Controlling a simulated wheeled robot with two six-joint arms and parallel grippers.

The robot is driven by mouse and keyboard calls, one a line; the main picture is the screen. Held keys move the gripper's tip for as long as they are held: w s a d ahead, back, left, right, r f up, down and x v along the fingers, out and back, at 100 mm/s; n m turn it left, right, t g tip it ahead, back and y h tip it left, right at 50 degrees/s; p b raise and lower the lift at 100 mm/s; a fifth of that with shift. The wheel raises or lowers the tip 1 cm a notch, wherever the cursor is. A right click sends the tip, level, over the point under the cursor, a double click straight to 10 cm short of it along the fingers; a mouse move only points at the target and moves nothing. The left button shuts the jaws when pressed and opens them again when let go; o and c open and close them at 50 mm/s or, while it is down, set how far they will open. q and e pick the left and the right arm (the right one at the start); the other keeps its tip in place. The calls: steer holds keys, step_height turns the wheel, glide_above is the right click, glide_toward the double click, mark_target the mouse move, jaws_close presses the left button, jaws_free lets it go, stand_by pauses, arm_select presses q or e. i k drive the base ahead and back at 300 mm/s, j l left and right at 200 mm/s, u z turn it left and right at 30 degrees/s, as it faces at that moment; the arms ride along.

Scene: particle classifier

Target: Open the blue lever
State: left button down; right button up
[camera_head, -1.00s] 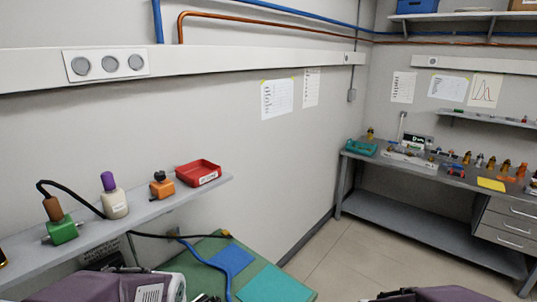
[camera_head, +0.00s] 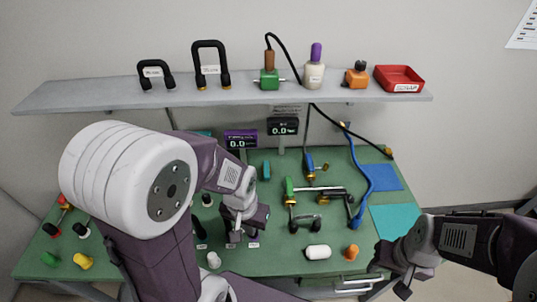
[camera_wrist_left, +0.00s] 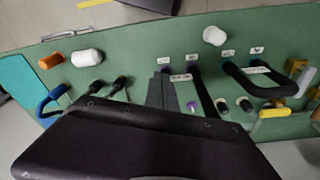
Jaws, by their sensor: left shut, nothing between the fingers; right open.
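A blue-handled lever (camera_head: 310,163) with a brass fitting stands upright toward the back of the green bench (camera_head: 290,268), right of the small displays. My left gripper (camera_head: 240,232) is shut and empty over the front middle of the bench, left of and in front of the lever, and apart from it. My right gripper (camera_head: 398,280) is open and empty by the front right edge. The blue lever cannot be made out in the left wrist view, where the dark gripper body covers the lower part.
A green lever (camera_head: 289,190) and black pipework stand in front of the blue lever. A blue hose (camera_head: 366,180) curves to its right. Displays (camera_head: 282,126) stand behind. A white cylinder (camera_head: 318,252) and an orange piece (camera_head: 352,251) lie in front. A shelf (camera_head: 120,96) overhangs the back.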

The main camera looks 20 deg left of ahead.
mark_target(311, 168)
steer(key=i+l+u, duration=0.1)
steer(key=u, duration=0.3)
steer(key=l+u, duration=0.2)
steer(key=u, duration=0.25)
steer(key=i+l+u, duration=0.1)
steer(key=u, duration=0.3)
steer(key=l, duration=0.1)
